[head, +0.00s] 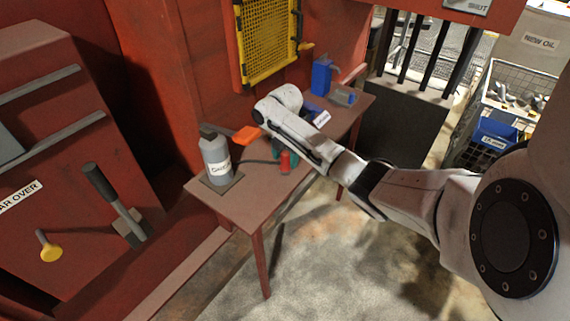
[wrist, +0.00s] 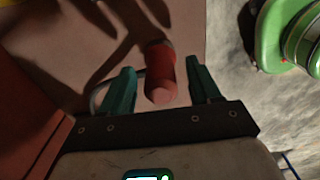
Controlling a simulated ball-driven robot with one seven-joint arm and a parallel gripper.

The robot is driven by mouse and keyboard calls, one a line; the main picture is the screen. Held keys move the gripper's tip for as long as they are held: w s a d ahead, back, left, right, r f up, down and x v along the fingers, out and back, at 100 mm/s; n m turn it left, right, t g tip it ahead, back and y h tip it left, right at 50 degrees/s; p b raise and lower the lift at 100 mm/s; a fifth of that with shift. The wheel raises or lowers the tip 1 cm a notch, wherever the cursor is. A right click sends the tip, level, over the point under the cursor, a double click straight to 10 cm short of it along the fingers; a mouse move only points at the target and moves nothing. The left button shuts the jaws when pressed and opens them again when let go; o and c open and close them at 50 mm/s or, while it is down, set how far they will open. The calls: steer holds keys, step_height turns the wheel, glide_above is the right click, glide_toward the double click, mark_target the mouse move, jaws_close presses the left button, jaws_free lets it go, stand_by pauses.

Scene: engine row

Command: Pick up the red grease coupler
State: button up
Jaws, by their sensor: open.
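The red grease coupler (wrist: 160,70) is a small red cylinder on the table, in the middle of the wrist view. It lies between the two teal fingers of my gripper (wrist: 162,88), which are apart with a gap on each side of it. In the head view the coupler (head: 285,163) shows as a small red piece near the table's front edge, just below my gripper's teal fingers (head: 277,154). I cannot tell how far the fingertips are above the tabletop.
The brown table (head: 245,203) carries a grey labelled bottle (head: 215,158) at left, an orange item (head: 246,135), a dark hose beside the coupler, and a blue jug (head: 322,76) at the back. A green round thing (wrist: 285,35) shows beyond the table edge in the wrist view.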

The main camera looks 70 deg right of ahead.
steer(key=shift+f, duration=0.9)
jaws_close()
